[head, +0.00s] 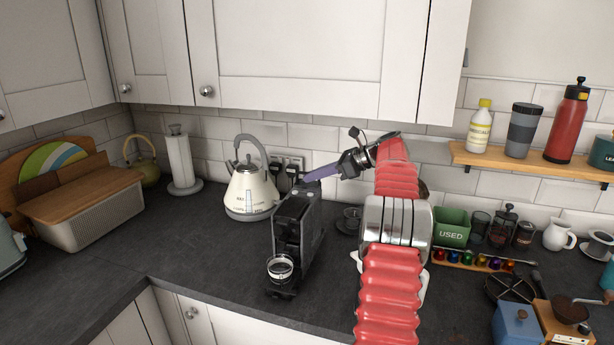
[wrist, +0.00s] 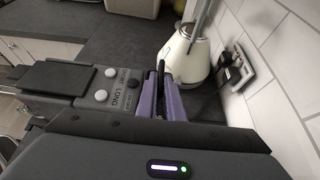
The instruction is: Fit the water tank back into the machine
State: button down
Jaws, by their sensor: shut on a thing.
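The black coffee machine (head: 296,228) stands on the worktop with a glass cup (head: 280,267) at its front. Its top, with the short and long buttons, shows in the wrist view (wrist: 75,82). My gripper (head: 308,177) has purple fingers and hangs just above the rear of the machine. In the wrist view the fingers (wrist: 162,80) are shut on a thin dark part between them, seemingly the top of the water tank. The tank's body is hidden, so I cannot tell how far it sits in the machine.
A cream kettle (head: 250,192) stands close behind the machine, near the wall sockets (head: 288,164) and tiled wall. A green box marked used (head: 452,228) and a row of coloured capsules (head: 476,260) lie to the right. The worktop left of the machine is clear.

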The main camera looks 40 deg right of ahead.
jog(key=shift+s+d+f, duration=0.1)
jog(key=shift+s+d, duration=0.2)
jog(key=shift+s, duration=0.25)
jog(key=shift+f, duration=1)
jog(key=c, duration=1.8)
grip_release()
jog(key=shift+w, duration=0.1)
